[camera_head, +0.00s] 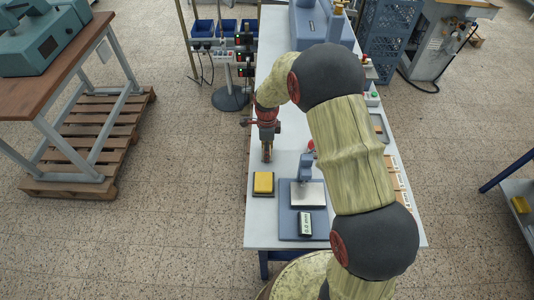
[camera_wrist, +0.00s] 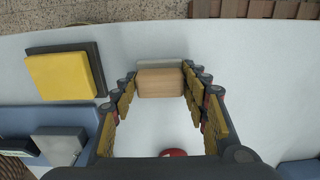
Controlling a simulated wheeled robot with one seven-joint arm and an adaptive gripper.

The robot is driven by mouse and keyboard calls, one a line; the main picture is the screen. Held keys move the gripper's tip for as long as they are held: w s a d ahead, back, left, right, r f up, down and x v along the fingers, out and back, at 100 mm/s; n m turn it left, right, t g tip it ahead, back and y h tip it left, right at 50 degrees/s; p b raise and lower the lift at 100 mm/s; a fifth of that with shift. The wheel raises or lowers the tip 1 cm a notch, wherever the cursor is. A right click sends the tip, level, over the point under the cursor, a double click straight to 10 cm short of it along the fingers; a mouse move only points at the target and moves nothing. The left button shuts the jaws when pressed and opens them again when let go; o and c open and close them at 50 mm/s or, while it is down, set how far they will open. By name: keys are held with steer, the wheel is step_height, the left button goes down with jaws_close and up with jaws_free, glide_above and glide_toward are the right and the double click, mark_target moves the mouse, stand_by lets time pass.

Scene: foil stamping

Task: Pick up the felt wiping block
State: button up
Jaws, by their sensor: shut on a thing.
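The felt wiping block (camera_wrist: 160,82), a wooden block with a pale grey layer along its far edge, sits between the fingertips of my gripper (camera_wrist: 160,84) in the wrist view. The fingers touch it on both sides and my gripper is shut on it. In the head view my gripper (camera_head: 267,150) points down over the left part of the white table; the block is mostly hidden there. Whether the block touches the table I cannot tell.
A yellow pad on a dark base (camera_head: 263,183) lies close by, also in the wrist view (camera_wrist: 62,76). A blue stamping device with a metal plate (camera_head: 308,194) and a display stands to its right on the table (camera_head: 258,225). Control boxes (camera_head: 243,55) stand beyond the left edge.

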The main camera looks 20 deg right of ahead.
steer(key=shift+c, duration=0.7)
steer(key=shift+r, duration=0.15)
steer(key=shift+r, duration=0.3)
step_height(320, 180, up, 2)
steer(key=shift+r, duration=0.1)
steer(key=s+d+r+p, duration=0.1)
steer(key=s+d+r, duration=0.5)
steer(key=d+r, duration=0.4)
steer(key=d, duration=0.2)
steer(key=shift+d, duration=0.35)
